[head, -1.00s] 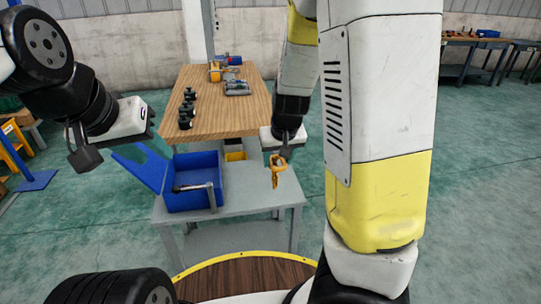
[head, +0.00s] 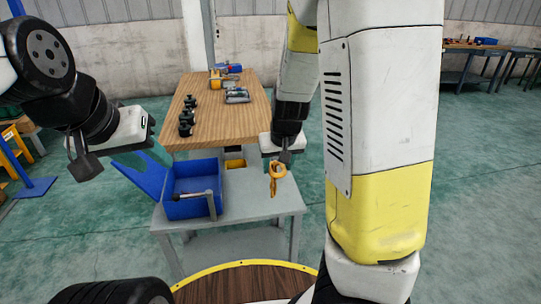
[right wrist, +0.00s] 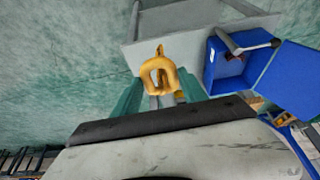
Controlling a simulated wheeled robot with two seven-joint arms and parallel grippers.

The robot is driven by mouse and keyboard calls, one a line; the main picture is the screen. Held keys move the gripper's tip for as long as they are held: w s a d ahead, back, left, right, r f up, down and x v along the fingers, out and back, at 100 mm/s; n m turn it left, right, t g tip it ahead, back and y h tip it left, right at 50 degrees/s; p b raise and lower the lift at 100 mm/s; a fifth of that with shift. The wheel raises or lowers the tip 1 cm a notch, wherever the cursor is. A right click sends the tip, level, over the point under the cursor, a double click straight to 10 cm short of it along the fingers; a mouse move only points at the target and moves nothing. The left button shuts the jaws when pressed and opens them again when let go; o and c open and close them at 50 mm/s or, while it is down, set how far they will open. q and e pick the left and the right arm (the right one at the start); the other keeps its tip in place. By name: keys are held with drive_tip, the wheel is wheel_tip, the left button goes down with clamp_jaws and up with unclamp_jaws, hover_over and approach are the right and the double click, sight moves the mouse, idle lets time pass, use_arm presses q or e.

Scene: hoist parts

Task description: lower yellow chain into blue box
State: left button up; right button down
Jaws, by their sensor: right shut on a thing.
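The yellow chain (head: 276,180) hangs from my right gripper (head: 284,157), to the right of the blue box. In the right wrist view the chain (right wrist: 160,75) shows as thick yellow links at the fingertips. My right gripper is shut on it. The blue box (head: 195,184) stands open on a grey table, its flap folded out to the left. The box (right wrist: 226,66) is right of the chain in the right wrist view, with something small and dark inside. My left gripper (head: 88,165) is left of the box, away from it; its jaw opening is unclear.
The grey table (head: 255,205) has free room right of the box. A wooden-topped table (head: 215,120) beyond carries several black parts (head: 187,117).

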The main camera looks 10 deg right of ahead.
drive_tip(key=w+a, duration=2.2)
drive_tip(key=a, duration=0.3)
drive_tip(key=shift+a, duration=0.15)
drive_tip(key=shift+r, duration=0.15)
idle(0.9)
idle(0.4)
